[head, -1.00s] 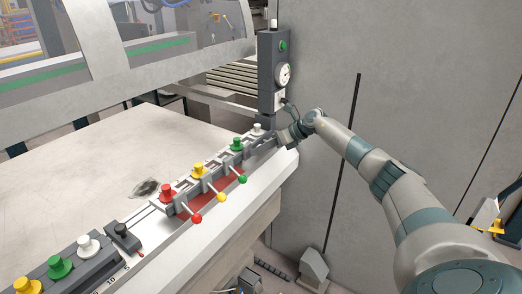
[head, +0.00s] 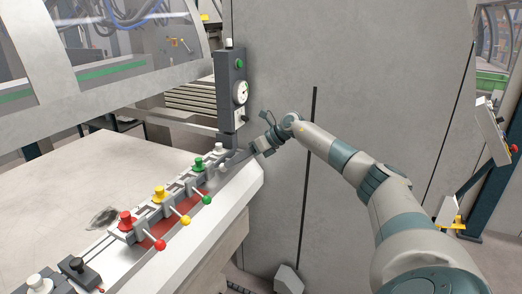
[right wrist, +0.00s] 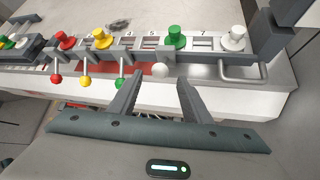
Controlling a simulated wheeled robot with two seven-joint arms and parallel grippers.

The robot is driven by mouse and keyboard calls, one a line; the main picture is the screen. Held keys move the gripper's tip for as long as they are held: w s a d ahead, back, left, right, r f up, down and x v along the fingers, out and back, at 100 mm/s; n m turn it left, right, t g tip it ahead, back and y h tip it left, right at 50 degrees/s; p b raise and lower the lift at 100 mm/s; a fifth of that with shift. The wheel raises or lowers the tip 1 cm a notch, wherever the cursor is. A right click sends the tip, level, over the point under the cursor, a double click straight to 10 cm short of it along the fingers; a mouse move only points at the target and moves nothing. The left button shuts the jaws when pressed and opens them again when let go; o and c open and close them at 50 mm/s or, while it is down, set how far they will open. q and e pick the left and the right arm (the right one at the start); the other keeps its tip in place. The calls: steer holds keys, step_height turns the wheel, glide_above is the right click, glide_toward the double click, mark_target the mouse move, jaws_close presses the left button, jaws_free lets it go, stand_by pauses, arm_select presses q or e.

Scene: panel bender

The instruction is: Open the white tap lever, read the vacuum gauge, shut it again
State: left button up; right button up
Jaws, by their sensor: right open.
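The white tap lever shows in the right wrist view as a white ball (right wrist: 160,70) at the rail's front edge, right of the green-balled lever. My right gripper (right wrist: 160,84) is open, and the ball appears between its fingertips; I cannot tell whether they touch it. In the head view my right gripper (head: 243,158) is at the rail's far end, and the white lever is not clear there. The round vacuum gauge (head: 241,92) has a white face on a dark grey post; its reading is too small to tell. My left gripper is not in view.
Levers with red (head: 160,245), yellow (head: 186,220) and green (head: 207,200) balls stick out along the same rail. Coloured knobs stand behind them, including a white knob (right wrist: 233,38). A metal loop handle (right wrist: 243,72) is right of the white ball. A grey wall stands right of the rail.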

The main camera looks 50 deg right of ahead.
steer(key=b+v, duration=0.3)
steer(key=v, duration=0.8)
steer(key=shift+a, duration=0.15)
stand_by(1.6)
